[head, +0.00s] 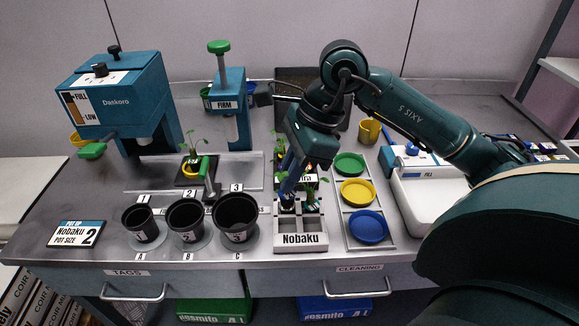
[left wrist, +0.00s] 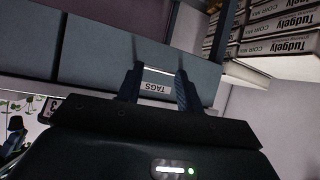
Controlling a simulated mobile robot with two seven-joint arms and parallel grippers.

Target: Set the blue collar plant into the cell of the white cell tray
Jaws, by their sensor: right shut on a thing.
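The white cell tray (head: 300,245), labelled Nobaku, stands near the front of the bench, right of the black pots. My right gripper (head: 289,192) points down over its left column, shut on the blue collar plant (head: 287,205). The blue collar shows low at the fingertips; the gripper hides much of the plant. I cannot tell whether the plant touches the tray. The front cells look empty. My left gripper (left wrist: 160,85) is open and empty in the left wrist view, facing the TAGS drawer.
Black pots (head: 235,215) stand left of the tray. A rack with green, yellow and blue dishes (head: 367,227) stands close on its right. A potted plant (head: 193,160) sits behind, near the teal dispenser (head: 115,95). A white scale-like device (head: 425,190) is farther right.

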